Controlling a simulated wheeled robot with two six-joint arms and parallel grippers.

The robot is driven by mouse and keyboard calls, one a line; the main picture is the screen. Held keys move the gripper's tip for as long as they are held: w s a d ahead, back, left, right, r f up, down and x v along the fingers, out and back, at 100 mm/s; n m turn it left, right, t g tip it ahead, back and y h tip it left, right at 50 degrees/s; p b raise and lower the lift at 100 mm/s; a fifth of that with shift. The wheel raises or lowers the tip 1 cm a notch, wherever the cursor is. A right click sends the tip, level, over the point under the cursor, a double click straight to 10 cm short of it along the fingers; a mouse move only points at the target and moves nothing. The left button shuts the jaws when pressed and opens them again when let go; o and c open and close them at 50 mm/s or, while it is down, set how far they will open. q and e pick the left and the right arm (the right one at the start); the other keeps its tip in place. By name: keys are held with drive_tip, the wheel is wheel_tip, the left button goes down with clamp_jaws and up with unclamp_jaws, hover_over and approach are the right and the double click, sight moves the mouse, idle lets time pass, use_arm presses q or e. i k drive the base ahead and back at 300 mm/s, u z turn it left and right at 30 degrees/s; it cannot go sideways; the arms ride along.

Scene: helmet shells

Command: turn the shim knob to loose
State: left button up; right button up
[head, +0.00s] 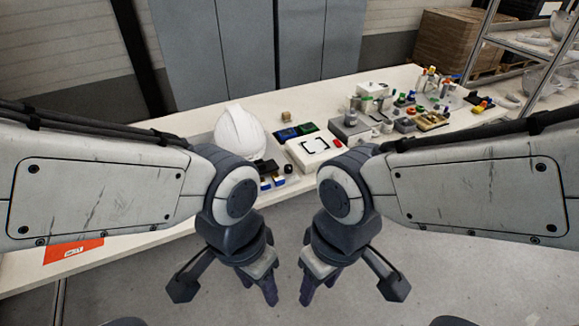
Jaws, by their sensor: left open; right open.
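I cannot make out which part is the shim knob; the several small knobs and fittings on the bench are too small to tell apart. A white helmet shell (240,133) stands on the long bench (185,122). To its right is a white box (316,150) with a black bracket mark and a red button (338,144). My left gripper (257,286) and my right gripper (319,283) hang side by side in front of the bench's near edge, low and apart from everything. Both are open, with nothing seen between their fingers.
Grey fixtures (351,126) and small coloured parts crowd the bench's right half. Blue and green trays (287,133) lie behind the white box. An orange label (73,251) is at the near left. A metal rack (510,45) stands at the right.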

sight(288, 168)
drive_tip(key=k, duration=0.5)
drive_tip(key=z, duration=0.45)
drive_tip(key=i, duration=1.35)
drive_tip(key=u, duration=0.7)
